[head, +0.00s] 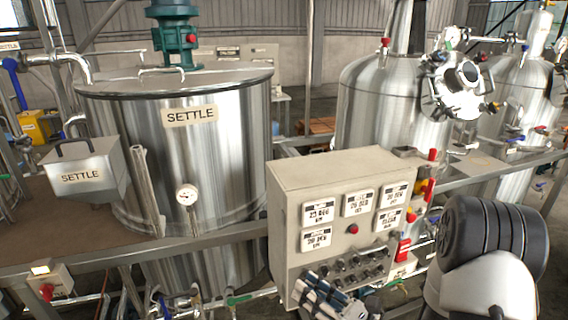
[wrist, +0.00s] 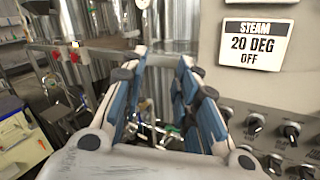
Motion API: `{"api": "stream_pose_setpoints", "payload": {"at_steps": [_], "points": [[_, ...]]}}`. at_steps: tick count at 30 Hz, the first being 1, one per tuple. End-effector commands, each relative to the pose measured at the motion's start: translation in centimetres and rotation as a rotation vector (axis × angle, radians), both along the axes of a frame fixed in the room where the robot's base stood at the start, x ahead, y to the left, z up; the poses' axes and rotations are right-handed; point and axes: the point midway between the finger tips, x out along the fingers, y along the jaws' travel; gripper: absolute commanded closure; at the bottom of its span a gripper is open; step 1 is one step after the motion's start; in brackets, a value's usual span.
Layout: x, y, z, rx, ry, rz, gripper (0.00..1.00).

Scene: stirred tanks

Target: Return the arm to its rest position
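My gripper (head: 324,292) is low in the head view, in front of the lower part of a beige control panel (head: 285,215). In the wrist view, its two blue-padded fingers (wrist: 160,68) stand apart with nothing held between them. The panel face (wrist: 220,75) is close on the right of the fingers there, with a "STEAM 20 DEG OFF" label (wrist: 258,44) and several black knobs (wrist: 291,131). My white and dark grey arm (head: 490,260) fills the lower right of the head view. Whether the gripper touches the panel cannot be told.
A large steel tank (head: 205,155) marked SETTLE stands left, with a SETTLE hopper (head: 85,178) beside it. Another steel tank (head: 365,105) stands behind the panel. Metal rails (head: 120,255), pipes and valves crowd the area around the panel.

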Motion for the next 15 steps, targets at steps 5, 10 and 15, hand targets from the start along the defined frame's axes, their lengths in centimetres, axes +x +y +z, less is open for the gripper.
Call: {"api": "stream_pose_setpoints", "payload": {"at_steps": [5,10,15], "points": [[-6.8,6.8,6.2,-0.241,-0.207,0.396,0.72],[-14.7,9.3,8.0,-0.535,-0.414,0.737,0.72],[-21.1,8.0,7.5,-0.889,-0.637,1.029,0.72]]}}
